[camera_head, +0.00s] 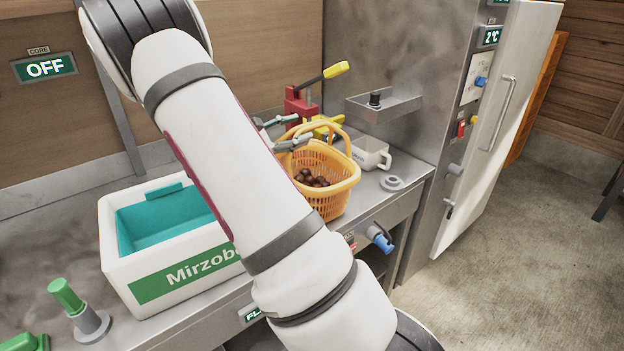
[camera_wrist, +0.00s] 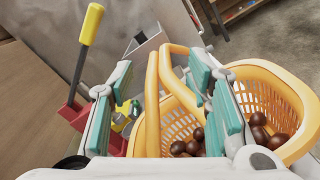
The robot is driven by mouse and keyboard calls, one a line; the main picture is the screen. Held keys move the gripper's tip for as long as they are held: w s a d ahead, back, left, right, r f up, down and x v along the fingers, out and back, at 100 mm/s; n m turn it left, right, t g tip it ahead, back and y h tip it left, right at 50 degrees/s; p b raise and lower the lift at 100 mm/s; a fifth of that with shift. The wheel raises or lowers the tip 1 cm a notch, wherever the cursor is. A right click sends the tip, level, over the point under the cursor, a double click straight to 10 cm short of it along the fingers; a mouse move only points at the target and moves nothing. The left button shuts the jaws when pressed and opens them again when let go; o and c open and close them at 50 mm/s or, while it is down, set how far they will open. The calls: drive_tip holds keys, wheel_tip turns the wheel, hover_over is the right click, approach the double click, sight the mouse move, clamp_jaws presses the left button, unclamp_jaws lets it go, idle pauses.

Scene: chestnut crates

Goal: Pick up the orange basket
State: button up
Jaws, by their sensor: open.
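The orange basket (camera_head: 336,200) stands on the metal counter with brown chestnuts (camera_head: 312,179) in it. Its handle is raised in an arch. The basket also shows in the wrist view (camera_wrist: 181,128), with chestnuts (camera_wrist: 258,135) inside. My gripper (camera_head: 289,132) is at the handle, above the basket's left side. In the wrist view my gripper (camera_wrist: 160,70) has its two teal-padded fingers spread apart, with part of the orange handle (camera_wrist: 152,100) between them. The handle lies closer to the left finger; I cannot tell whether they touch. My arm hides part of the basket's left side in the head view.
A white crate (camera_head: 122,262) with a teal inside stands left on the counter. Behind the basket is a red device (camera_head: 297,105) with a yellow-handled lever (camera_head: 335,70). A pale mug (camera_head: 369,153) stands right of the basket. A steel cabinet (camera_head: 440,100) bounds the right.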

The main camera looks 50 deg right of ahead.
sight(325, 121)
drive_tip(key=shift+p+x, duration=0.4)
drive_tip(key=shift+x, duration=2.55)
drive_tip(key=shift+w+f, duration=0.15)
clamp_jaws()
